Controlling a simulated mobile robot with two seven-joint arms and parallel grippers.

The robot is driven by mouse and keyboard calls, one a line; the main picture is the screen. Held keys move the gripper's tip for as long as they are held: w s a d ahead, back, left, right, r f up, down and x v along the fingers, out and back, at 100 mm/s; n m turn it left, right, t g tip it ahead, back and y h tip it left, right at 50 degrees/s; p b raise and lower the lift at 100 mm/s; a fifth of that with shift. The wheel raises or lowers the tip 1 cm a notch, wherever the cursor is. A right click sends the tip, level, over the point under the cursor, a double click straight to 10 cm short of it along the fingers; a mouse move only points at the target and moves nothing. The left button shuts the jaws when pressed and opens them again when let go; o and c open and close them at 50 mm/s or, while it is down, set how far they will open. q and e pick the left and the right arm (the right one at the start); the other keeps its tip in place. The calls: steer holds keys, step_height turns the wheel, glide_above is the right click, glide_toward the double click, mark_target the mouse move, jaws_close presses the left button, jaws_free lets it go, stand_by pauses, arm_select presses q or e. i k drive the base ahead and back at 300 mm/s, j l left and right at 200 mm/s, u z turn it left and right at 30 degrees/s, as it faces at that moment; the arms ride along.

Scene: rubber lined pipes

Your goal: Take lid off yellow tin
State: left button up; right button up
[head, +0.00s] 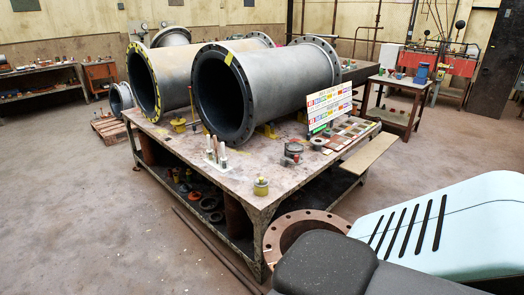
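A small yellow tin (261,188) stands upright near the front corner of the workbench (225,175). Its top looks greyish, which may be its lid; the tin is too small to tell how the lid sits. Neither of my grippers shows in the head view.
Two large flanged pipes, a left one (172,72) and a right one (265,85), lie across the bench. Pale upright sticks (216,150), a grey-and-red can (293,150) and a sign board (330,105) also stand there. A flange ring (285,237) is low beside the bench.

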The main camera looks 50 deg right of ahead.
mark_target(261, 181)
steer(key=i+z, duration=0.3)
steer(key=i, duration=0.35)
steer(key=i+j+z, duration=0.15)
steer(key=i+z, duration=0.2)
steer(key=i, duration=0.3)
steer(key=i+l+z, duration=0.1)
steer(key=i+z, duration=0.15)
steer(key=z, duration=0.15)
steer(key=i+z, duration=0.6)
steer(key=z, duration=0.2)
steer(key=i+l+z, duration=0.1)
steer(key=i, duration=0.2)
steer(key=i+l+z, duration=0.15)
steer(key=i, duration=0.15)
